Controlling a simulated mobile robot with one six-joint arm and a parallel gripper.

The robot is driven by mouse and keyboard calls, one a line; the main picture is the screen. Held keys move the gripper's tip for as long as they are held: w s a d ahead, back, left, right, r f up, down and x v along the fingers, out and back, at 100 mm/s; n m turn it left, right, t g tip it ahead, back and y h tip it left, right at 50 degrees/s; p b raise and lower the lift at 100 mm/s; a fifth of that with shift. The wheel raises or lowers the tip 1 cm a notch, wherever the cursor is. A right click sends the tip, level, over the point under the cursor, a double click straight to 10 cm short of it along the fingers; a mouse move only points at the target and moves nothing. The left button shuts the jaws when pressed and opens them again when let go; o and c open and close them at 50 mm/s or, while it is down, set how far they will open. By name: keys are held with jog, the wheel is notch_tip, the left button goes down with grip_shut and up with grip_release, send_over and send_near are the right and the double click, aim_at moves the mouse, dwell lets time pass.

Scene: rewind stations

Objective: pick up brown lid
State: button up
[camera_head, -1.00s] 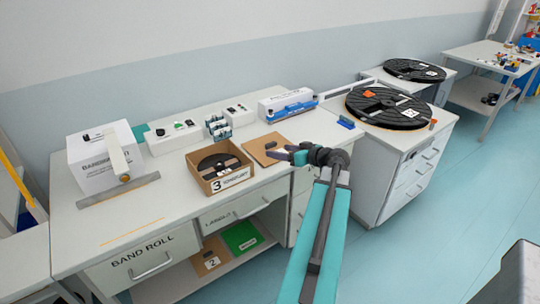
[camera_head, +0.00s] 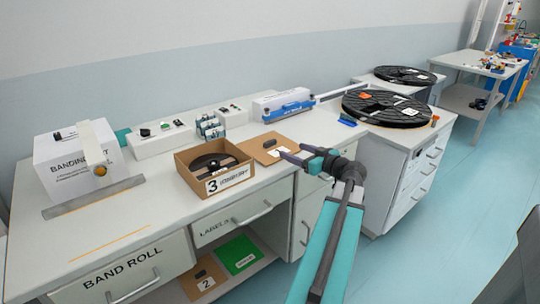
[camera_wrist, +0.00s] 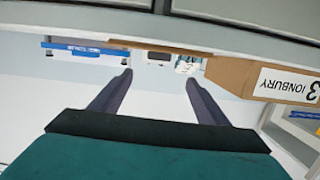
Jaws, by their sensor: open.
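The brown lid (camera_head: 267,146) is a flat cardboard square lying on the bench top, just right of the open brown box marked 3 (camera_head: 223,184). A dark handle-like piece and a white label show on it. In the wrist view the lid (camera_wrist: 160,44) is a thin brown strip seen nearly edge-on, beyond the fingers. My gripper (camera_head: 291,150) is open and empty, at the lid's right side in the head view, with its fingers pointing toward it. The fingers also show in the wrist view (camera_wrist: 158,77), apart with nothing between them. The gap to the lid is unclear.
The box stands close beside the lid and holds a black disc. Behind are a small rack (camera_head: 211,127) and a white-and-blue device (camera_head: 284,105). A large black reel (camera_head: 388,108) lies to the right. The front left bench top is mostly clear.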

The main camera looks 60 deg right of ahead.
jog(key=shift+d+f, duration=0.1)
jog(key=shift+f, duration=0.05)
jog(key=shift+d, duration=0.1)
dwell(0.3)
send_near(271, 143)
jog(key=x, duration=0.3)
jog(key=shift+d, duration=0.25)
jog(key=shift+w, duration=0.4)
jog(key=shift+p+x, duration=0.6)
jog(key=shift+x, duration=2)
